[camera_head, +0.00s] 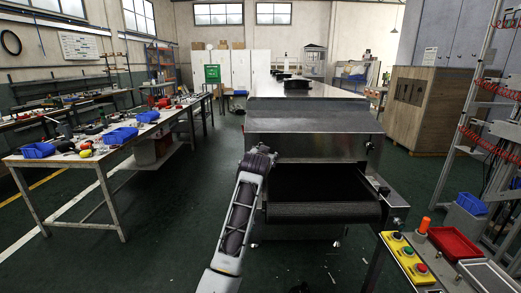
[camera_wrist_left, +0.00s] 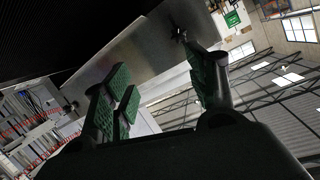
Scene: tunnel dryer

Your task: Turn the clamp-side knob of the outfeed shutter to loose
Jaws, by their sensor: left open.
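The dryer's steel outfeed hood (camera_head: 310,147) stands ahead, above a dark belt opening (camera_head: 320,180). A small dark knob (camera_head: 370,146) shows at the hood's right side in the head view. In the left wrist view a dark knob-like part (camera_wrist_left: 179,34) sits at the edge of the steel panel (camera_wrist_left: 125,55), beyond the fingers. I cannot tell which knob is the clamp-side one. My left gripper (camera_wrist_left: 160,78) is open and empty, its green-padded fingers apart and clear of that part. In the head view my left arm reaches the hood's left side, and its fingers are not discernible. My right gripper is not in view.
A yellow button box (camera_head: 409,258) and a red tray (camera_head: 453,243) stand at the lower right. A long workbench (camera_head: 105,150) with blue bins runs along the left. A rack with red coiled cables (camera_head: 480,125) is at the right. The floor left of my arm is clear.

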